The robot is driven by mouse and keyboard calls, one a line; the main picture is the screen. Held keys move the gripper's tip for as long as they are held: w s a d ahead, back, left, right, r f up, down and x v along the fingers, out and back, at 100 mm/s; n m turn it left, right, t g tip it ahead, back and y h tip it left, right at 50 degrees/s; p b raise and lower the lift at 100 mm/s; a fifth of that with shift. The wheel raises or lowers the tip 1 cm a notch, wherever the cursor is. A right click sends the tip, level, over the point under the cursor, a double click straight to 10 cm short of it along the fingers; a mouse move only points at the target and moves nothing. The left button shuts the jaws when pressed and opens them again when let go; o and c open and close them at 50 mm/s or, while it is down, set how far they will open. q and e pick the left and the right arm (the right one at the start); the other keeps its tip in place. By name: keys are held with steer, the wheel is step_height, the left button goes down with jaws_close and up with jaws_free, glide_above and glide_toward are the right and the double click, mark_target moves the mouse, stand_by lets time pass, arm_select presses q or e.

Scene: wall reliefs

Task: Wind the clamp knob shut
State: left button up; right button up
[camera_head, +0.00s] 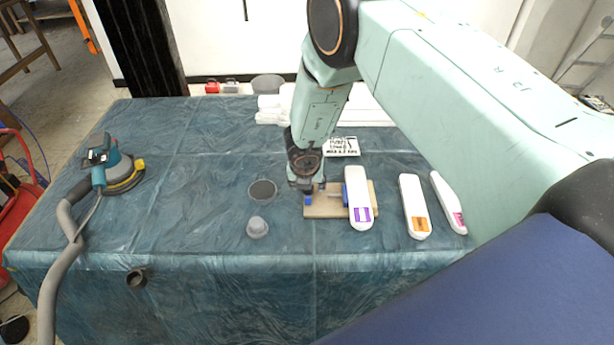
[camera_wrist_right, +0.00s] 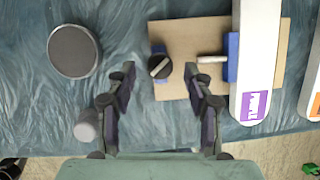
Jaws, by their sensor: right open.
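The clamp sits on a tan board (camera_head: 328,212) on the covered table. In the right wrist view its dark round knob (camera_wrist_right: 160,68) has a pale bar across the top, and a metal rod (camera_wrist_right: 212,59) enters a blue jaw (camera_wrist_right: 232,58). My right gripper (camera_wrist_right: 160,74) is open, with one fingertip on each side of the knob and a visible gap to each. In the head view my right gripper (camera_head: 303,184) hides most of the knob. My left gripper is not in view.
A dark disc (camera_head: 262,191) and a grey cup (camera_head: 257,227) are left of the board. A sander (camera_head: 110,170) with a hose lies far left.

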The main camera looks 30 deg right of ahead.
steer(key=v, duration=1.1)
steer(key=shift+s, duration=0.1)
steer(key=s+d+f+n+g+h, duration=0.15)
steer(key=s+f+n, duration=0.35)
steer(key=s+n, duration=0.5)
steer(key=s+d+f+n+g, duration=0.1)
steer(key=s+d+f+n, duration=0.3)
steer(key=s+n, duration=0.6)
steer(key=s+a+f+n+g+y, duration=0.15)
steer(key=s+a+n, duration=0.25)
steer(key=s+n, duration=0.55)
steer(key=s+a+f+n+y, duration=0.2)
steer(key=s+a+f+n, duration=0.3)
steer(key=n, duration=0.7)
step_height(320, 180, down, 13)
steer(key=s+b, duration=0.1)
steer(key=b, duration=1.4)
steer(key=shift+d+r+n, duration=0.2)
steer(key=shift+d+n, duration=0.15)
steer(key=shift+d, duration=0.05)
